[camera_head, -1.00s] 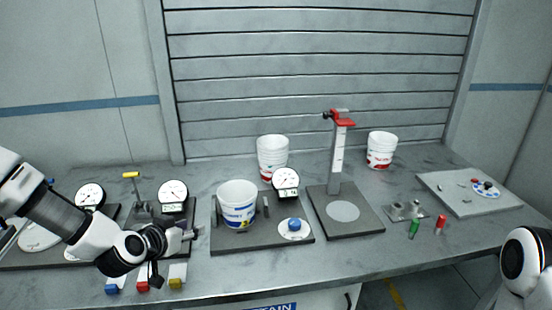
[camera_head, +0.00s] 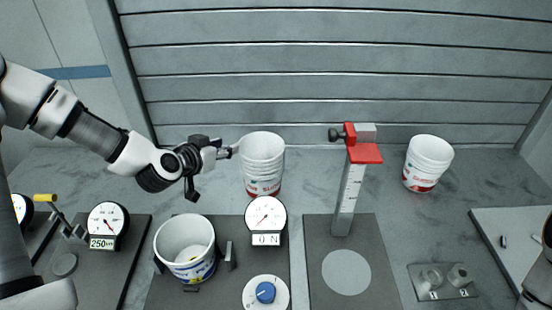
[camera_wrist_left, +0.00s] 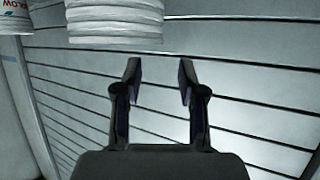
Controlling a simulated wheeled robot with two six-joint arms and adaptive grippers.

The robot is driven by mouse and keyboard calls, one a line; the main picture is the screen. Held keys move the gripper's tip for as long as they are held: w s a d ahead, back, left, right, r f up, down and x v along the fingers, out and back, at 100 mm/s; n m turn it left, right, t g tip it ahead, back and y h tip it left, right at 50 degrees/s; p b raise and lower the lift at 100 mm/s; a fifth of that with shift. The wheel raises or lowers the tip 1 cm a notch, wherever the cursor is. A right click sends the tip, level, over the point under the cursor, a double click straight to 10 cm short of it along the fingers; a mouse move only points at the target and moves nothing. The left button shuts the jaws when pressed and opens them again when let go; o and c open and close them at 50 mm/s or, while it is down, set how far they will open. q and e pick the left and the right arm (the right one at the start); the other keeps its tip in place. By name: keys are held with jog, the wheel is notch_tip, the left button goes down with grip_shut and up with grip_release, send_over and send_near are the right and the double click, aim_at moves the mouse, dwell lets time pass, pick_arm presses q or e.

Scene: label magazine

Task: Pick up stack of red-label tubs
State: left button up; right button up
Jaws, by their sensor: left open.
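A stack of white red-label tubs (camera_head: 263,170) stands upright at the back middle of the bench, with nested rims at its top. A second white red-label tub or stack (camera_head: 428,164) stands at the back right. My left gripper (camera_head: 232,151) is open and empty, just left of the middle stack near its upper part. I cannot tell whether it touches. In the left wrist view the open fingers (camera_wrist_left: 159,75) show with nothing between them, and a white ribbed stack (camera_wrist_left: 115,22) is at the top. My right gripper is not in view.
A white blue-label tub (camera_head: 185,250) sits in a fixture with a dial gauge (camera_head: 266,215) and blue knob (camera_head: 265,292). A height stand (camera_head: 349,190) with a red arm rises right of the middle stack. The slatted wall (camera_head: 330,65) is close behind.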

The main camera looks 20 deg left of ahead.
aim_at(246, 139)
pick_arm(q)
jog(key=p+x, duration=0.2)
jog(key=x, duration=0.6)
jog(key=shift+w+f, duration=0.2)
jog(key=shift+w, duration=0.1)
jog(key=shift+w+d, duration=0.15)
jog(key=shift+f, duration=0.1)
grip_shut()
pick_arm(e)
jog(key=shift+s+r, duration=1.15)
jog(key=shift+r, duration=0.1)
